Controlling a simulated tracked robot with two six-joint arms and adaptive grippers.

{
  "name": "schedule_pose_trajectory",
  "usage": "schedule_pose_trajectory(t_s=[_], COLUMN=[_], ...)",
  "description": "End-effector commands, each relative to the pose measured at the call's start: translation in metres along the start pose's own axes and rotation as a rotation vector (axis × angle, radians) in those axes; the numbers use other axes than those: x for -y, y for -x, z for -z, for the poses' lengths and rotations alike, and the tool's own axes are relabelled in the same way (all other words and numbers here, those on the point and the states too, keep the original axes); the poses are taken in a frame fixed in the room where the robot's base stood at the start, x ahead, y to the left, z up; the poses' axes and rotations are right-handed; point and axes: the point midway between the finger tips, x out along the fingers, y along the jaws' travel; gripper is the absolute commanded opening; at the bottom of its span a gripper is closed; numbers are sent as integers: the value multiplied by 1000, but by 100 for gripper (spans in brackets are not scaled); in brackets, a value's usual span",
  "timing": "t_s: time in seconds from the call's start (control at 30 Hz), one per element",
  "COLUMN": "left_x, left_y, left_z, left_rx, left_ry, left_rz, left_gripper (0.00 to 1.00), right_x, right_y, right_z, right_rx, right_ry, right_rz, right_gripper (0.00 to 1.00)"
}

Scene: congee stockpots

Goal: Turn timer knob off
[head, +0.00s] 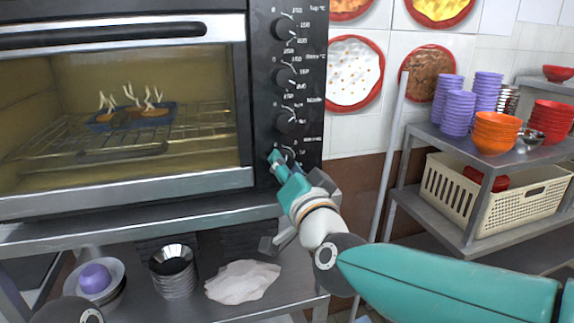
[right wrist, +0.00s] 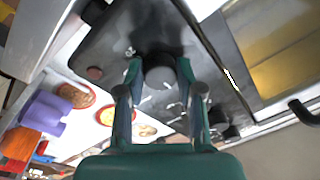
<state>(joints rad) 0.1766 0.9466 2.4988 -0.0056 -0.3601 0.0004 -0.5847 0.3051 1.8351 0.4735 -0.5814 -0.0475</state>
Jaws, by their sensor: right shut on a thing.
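The toaster oven (head: 120,190) stands on a metal shelf, with a black control panel (head: 262,110) on its right side. A column of dark knobs runs down the panel. The timer knob (head: 291,153) is the lowest, largely hidden behind my right gripper (head: 281,163) in the head view. In the right wrist view the dark round knob (right wrist: 160,75) sits between the two fingertips of my right gripper (right wrist: 160,70), which is shut on it. The knob's pointer setting cannot be made out. My left gripper is not in view.
Upper knobs (head: 285,76) sit just above. A right-hand shelf (head: 455,140) holds purple cups (head: 455,110), orange bowls (head: 497,132) and a cream basket (head: 480,200). Below the oven are metal bowls (head: 174,275) and a white cloth (head: 242,281). A pale pole (head: 392,150) stands between.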

Motion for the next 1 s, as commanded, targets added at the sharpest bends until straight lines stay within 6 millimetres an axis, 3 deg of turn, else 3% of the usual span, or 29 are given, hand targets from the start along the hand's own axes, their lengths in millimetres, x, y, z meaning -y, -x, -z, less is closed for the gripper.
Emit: schedule_pose_trajectory(t_s=[0.03, 0.73, 0.77, 0.9, 1.0], left_x=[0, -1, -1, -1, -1], left_y=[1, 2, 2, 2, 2], left_z=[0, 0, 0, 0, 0], left_rx=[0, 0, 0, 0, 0], left_ry=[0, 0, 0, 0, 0], left_rz=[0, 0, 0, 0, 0], left_gripper=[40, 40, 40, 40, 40], right_x=[-3, -4, -4, -3, -2], right_y=[0, 0, 0, 0, 0], right_z=[-6, -5, -5, -3, -2], right_rx=[17, 16, 16, 13, 11], right_ry=[24, 106, 106, 105, 104], right_rz=[-5, -1, -1, 0, 2], right_gripper=[1, 1, 39, 61, 61])
